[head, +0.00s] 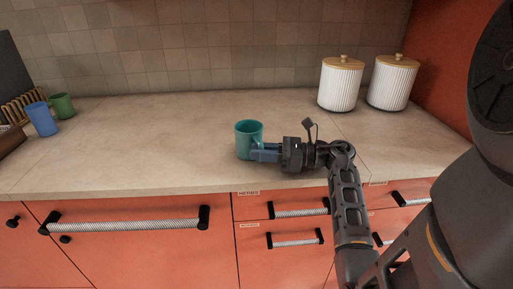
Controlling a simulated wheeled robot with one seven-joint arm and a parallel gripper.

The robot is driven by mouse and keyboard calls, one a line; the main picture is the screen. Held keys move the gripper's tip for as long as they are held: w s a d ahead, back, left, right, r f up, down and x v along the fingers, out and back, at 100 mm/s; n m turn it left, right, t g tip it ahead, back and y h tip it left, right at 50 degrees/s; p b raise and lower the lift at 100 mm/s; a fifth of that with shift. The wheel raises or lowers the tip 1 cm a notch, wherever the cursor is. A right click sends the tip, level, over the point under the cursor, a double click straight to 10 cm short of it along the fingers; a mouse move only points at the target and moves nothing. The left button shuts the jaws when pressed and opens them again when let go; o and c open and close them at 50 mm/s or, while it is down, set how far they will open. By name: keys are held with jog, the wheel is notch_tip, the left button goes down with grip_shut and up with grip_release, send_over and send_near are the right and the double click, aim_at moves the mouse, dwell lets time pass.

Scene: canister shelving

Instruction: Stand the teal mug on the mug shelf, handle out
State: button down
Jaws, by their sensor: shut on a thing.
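The teal mug (248,130) is upright at the middle of the counter, near its front edge. My gripper (264,152) reaches in from the right and is shut on the lower right side of the mug. The fingers cover that side, so the handle is hidden or cannot be told apart. I cannot tell whether the mug's base touches the counter. No shelf marked as the mug shelf can be made out.
A blue mug (41,119) and a green mug (62,105) stand at the far left by a wooden rack (22,107). Two white ribbed canisters (340,85) (391,84) with wooden lids stand at the back right. The counter (160,130) between is clear. Orange drawers lie below.

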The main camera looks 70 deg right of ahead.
aim_at(261, 141)
jog(key=shift+r, duration=0.55)
notch_tip(261, 141, up, 3)
jog(key=shift+f+b, duration=0.1)
jog(key=shift+b, duration=0.45)
jog(key=s+d+r+b, duration=0.1)
jog(key=s+d+r, duration=0.1)
jog(key=s, duration=0.3)
jog(key=s+d+r+b, duration=0.1)
jog(key=s+d+r, duration=0.1)
jog(key=s+r, duration=0.3)
jog(key=shift+s+d, duration=0.25)
jog(key=shift+s, duration=0.15)
